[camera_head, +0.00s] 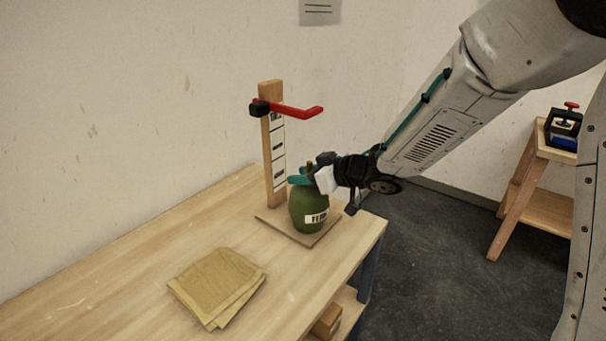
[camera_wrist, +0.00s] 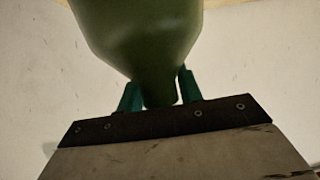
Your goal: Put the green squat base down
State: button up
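The green squat base (camera_head: 309,210) is a rounded green body with a white label that is partly readable. In the head view it is upright over the wooden base board of the measuring stand (camera_head: 273,150); whether it touches the board I cannot tell. My gripper (camera_head: 306,177) is at its narrow top, with the teal fingers on the neck. In the wrist view the green base (camera_wrist: 137,35) fills the top middle, and its neck sits between the teal fingers of my gripper (camera_wrist: 157,92), which look closed on it.
The stand's upright carries a red arm (camera_head: 297,111) above my gripper. A folded yellow cloth (camera_head: 218,287) lies on the wooden table (camera_head: 120,285). The table's left part is bare. A small wooden stand (camera_head: 545,185) with a black and red device (camera_head: 563,128) is at the right.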

jog(key=shift+o, duration=1.2)
jog(key=shift+r, duration=0.1)
jog(key=shift+d+r, duration=0.1)
jog(key=s+d+r+m+t+h, duration=0.1)
jog(key=s+d+r+m+h, duration=0.25)
jog(key=d, duration=0.55)
jog(key=s+d+r+m+t+h, duration=0.1)
jog(key=s+d+r+m+h, duration=0.15)
jog(key=d+h, duration=0.45)
jog(key=s+d+r+m+t+h, duration=0.15)
jog(key=s+d+r, duration=0.25)
jog(key=d, duration=0.7)
jog(key=s+a+f+m+g, duration=0.1)
jog(key=s+m+g, duration=0.3)
jog(key=s, duration=2.1)
jog(key=f+g, duration=0.1)
jog(key=g, duration=0.4)
jog(key=shift+s+a+f+g+y, duration=0.2)
jog(key=shift+s+g+y, duration=0.1)
jog(key=shift+g+y, duration=0.1)
